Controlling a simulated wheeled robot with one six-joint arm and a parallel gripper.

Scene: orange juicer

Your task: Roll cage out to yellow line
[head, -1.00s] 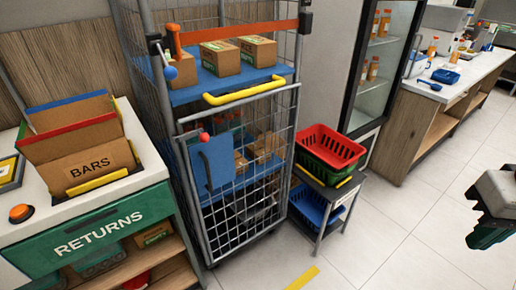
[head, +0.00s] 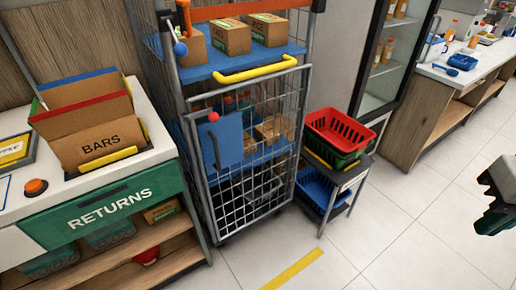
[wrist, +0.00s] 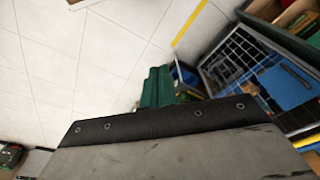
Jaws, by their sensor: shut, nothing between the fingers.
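The roll cage (head: 243,190) stands against the wall, in the middle of the head view. It has grey wire sides, blue shelves with brown boxes, and a yellow handle bar (head: 255,69) across its front. An orange strap runs across its upper part. The yellow line (head: 294,269) lies on the floor in front of the cage, a little apart from it. My gripper (head: 496,207) is at the right edge of the head view, far from the cage. In the wrist view my green fingers (wrist: 158,88) are together and empty, with the cage (wrist: 240,58) beyond them at the right.
A returns counter (head: 110,213) with a box of bars stands close at the cage's left. A small stand with red and blue baskets (head: 337,133) stands close at its right. A glass-door fridge and a long counter (head: 450,85) are farther right. The front floor is clear.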

